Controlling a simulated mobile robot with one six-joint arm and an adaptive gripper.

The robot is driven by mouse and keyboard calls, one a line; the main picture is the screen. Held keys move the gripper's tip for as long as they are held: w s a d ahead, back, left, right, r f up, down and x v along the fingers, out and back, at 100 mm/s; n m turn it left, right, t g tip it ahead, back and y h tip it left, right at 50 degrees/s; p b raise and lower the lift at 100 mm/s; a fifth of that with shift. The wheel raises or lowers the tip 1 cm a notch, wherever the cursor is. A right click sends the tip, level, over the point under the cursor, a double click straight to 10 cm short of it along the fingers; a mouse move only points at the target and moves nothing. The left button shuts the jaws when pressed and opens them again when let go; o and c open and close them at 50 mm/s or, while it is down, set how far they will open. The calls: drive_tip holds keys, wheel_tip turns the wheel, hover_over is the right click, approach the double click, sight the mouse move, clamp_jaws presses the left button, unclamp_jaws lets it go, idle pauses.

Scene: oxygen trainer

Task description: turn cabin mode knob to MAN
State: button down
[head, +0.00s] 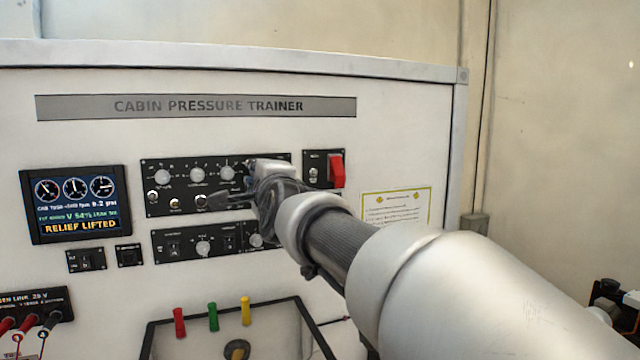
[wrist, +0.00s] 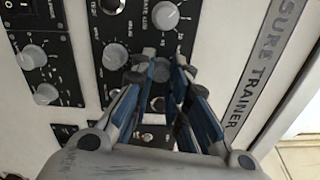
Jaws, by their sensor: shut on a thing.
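The black upper control panel (head: 150,205) with its knobs and toggles is on the white trainer face in the head view. My gripper (head: 243,182) reaches its right part from the right and covers it. In the wrist view my gripper (wrist: 164,66) has its fingertips at the panel, closed around a small grey knob (wrist: 161,72), which I take for the cabin mode knob. The fingers hide most of it. Its pointer and the MAN label cannot be read.
Other knobs are close by in the wrist view, one above (wrist: 165,15) and one to the left (wrist: 115,57). A red guarded switch (head: 337,171) is right of my gripper. The lower panel (head: 160,256) is just below. The display (head: 75,203) reads RELIEF LIFTED.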

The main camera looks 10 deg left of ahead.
drive_tip(key=shift+m, duration=0.7)
drive_tip(key=c, duration=1.5)
unclamp_jaws()
drive_tip(key=v, duration=1.2)
drive_tip(key=shift+d, duration=0.1)
